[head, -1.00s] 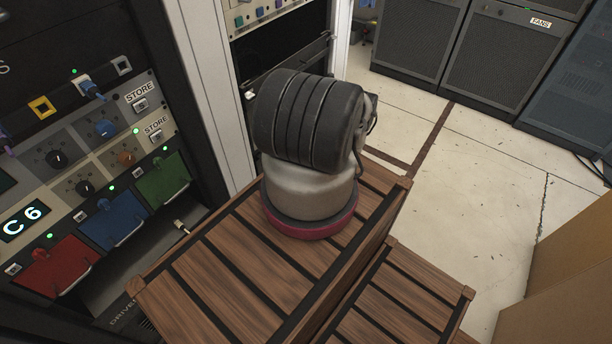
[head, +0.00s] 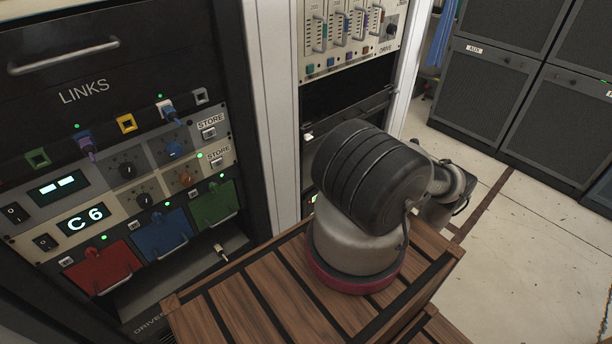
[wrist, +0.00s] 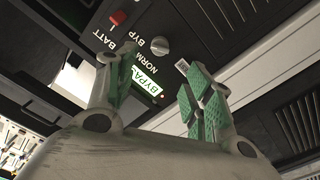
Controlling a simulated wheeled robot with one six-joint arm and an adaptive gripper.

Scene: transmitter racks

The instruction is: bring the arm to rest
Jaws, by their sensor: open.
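My arm stands on my wooden slatted deck in the head view, folded back behind its own thick dark upper section. The far end of the arm is mostly hidden there, and the gripper's fingers do not show in that view. In the wrist view my gripper (wrist: 160,95) is open, with green-padded fingers apart and nothing between them. Beyond the fingers is a dark panel with a lit green BYPA sign (wrist: 147,82), a grey knob (wrist: 159,47) and a red switch (wrist: 118,18). I cannot tell how far the fingers are from that panel.
A rack marked LINKS (head: 85,92) stands at the left, with red (head: 103,268), blue (head: 163,236) and green (head: 213,204) flaps. A slider panel (head: 350,35) is behind my arm. Dark cabinets (head: 500,95) stand at the back right. Pale floor (head: 530,235) at the right is clear.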

